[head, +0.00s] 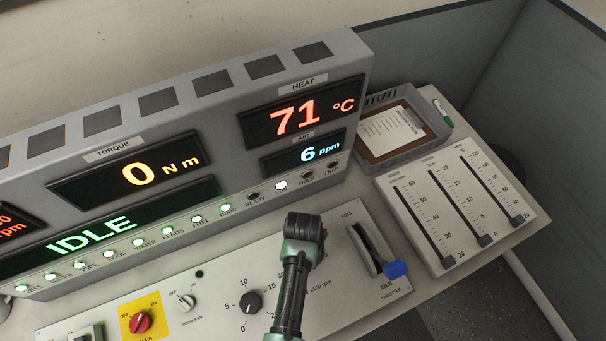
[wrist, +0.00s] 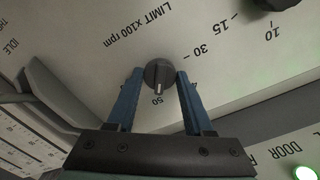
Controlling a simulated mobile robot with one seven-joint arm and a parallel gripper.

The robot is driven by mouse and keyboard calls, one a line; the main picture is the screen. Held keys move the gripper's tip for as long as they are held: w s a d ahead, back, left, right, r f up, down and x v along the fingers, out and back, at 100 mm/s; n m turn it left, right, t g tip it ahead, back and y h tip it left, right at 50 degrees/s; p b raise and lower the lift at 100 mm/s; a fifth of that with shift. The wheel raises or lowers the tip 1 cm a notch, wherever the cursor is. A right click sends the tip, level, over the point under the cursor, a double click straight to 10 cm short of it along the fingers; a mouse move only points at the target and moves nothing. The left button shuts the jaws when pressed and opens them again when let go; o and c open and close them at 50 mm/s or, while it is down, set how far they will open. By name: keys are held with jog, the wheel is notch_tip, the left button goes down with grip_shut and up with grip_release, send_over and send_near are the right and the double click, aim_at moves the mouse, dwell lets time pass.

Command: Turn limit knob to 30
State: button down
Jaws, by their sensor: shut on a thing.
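The limit knob (wrist: 158,72) is a round black knob with a white pointer mark, seen in the wrist view below the printed label LIMIT x100 rpm. Its pointer faces down in that view, toward the printed 50. The 30 mark (wrist: 200,54) is up and to the right of the knob. My gripper (wrist: 159,78) has its two blue fingers on either side of the knob, shut on it. In the head view my dark arm hides the limit knob and the fingers.
A neighbouring black knob (head: 250,303) with a 0, 5, 10, 15 scale is close by. A throttle lever with a blue handle (head: 396,270) stands to the right. A red main switch (head: 141,322) is at left. The display housing (head: 222,130) rises behind and reads IDLE.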

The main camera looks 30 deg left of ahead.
jog(key=n+p, duration=0.1)
jog(key=n, duration=0.5)
jog(key=shift+r, duration=0.1)
jog(key=n+p, duration=0.1)
jog(key=n, duration=0.5)
jog(key=shift+w+n+p, duration=0.1)
jog(key=shift+n+p, duration=0.2)
jog(key=shift+p, duration=0.05)
jog(key=n+p, duration=0.1)
jog(key=n, duration=0.5)
jog(key=shift+n, duration=0.3)
jog(key=n, duration=0.5)
jog(key=shift+p, duration=0.35)
jog(key=shift+n, duration=0.3)
jog(key=shift+c, duration=1.4)
grip_release()
notch_tip(320, 180, up, 13)
